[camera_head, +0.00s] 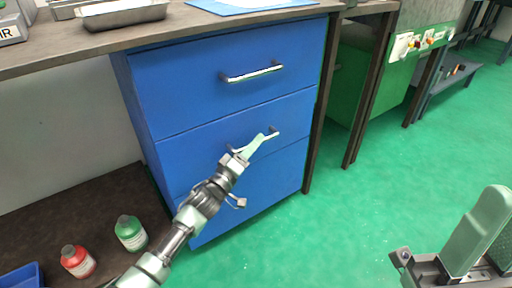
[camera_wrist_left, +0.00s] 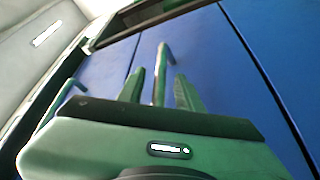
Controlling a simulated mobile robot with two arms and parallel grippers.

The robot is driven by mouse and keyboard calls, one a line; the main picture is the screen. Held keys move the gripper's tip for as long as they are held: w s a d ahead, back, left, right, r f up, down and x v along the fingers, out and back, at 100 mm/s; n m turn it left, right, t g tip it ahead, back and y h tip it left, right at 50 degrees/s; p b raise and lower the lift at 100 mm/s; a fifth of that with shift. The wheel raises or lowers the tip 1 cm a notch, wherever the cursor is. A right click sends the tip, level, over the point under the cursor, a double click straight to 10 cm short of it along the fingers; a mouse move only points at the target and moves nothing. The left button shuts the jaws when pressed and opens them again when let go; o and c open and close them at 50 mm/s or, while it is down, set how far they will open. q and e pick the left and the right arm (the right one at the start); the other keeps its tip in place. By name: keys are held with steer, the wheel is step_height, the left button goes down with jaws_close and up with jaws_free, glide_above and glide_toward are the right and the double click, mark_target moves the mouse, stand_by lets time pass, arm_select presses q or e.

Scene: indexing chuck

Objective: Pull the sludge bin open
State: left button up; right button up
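A blue cabinet with three drawers stands under the bench. No label shows which drawer is the sludge bin. The middle drawer (camera_head: 190,150) looks shut, and its bar handle (camera_head: 274,131) is partly hidden by my left gripper. My left gripper (camera_head: 268,136) reaches this handle from the front. In the left wrist view, the handle (camera_wrist_left: 161,60) runs between the two fingers of the left gripper (camera_wrist_left: 159,85), with gaps visible beside it. Those fingers look open. Light green and grey parts of my right arm show at the lower right; its finger state is unclear.
The top drawer's handle (camera_head: 252,74) is above my left gripper. A metal tray (camera_head: 122,14) rests on the bench top (camera_head: 200,22). A red bottle (camera_head: 78,262) and a green bottle (camera_head: 130,233) stand at lower left. The green floor (camera_head: 350,220) right of the cabinet is clear.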

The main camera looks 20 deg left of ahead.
arm_select(q)
steer(key=shift+w+d, duration=0.1)
steer(key=shift+w, duration=0.3)
jaws_close()
stand_by(1.2)
